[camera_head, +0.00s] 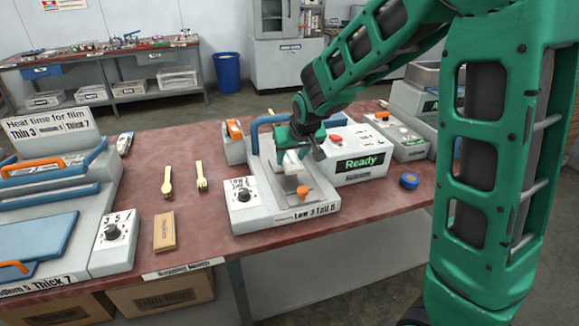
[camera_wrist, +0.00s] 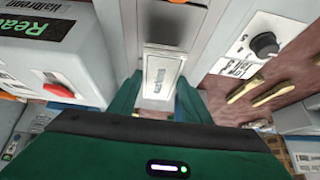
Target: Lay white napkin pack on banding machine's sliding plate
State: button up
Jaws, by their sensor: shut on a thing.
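My gripper (camera_head: 291,150) is shut on the white napkin pack (camera_wrist: 162,72) and holds it over the grey banding machine (camera_head: 255,219). In the wrist view the pack, with small printing on it, sits between my green fingers (camera_wrist: 156,98). In the head view my gripper partly hides the pack and the machine's middle. I cannot tell whether the pack touches the plate.
A box marked "Ready" (camera_head: 360,164) with a red button stands right of the machine. A blue roll (camera_head: 409,181) lies at the right. A large film sealer (camera_head: 45,217) fills the left.

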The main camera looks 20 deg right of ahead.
aim_at(292, 163)
jog(key=shift+f, duration=1.7)
jog(key=o, duration=1.1)
jog(key=v, duration=1.2)
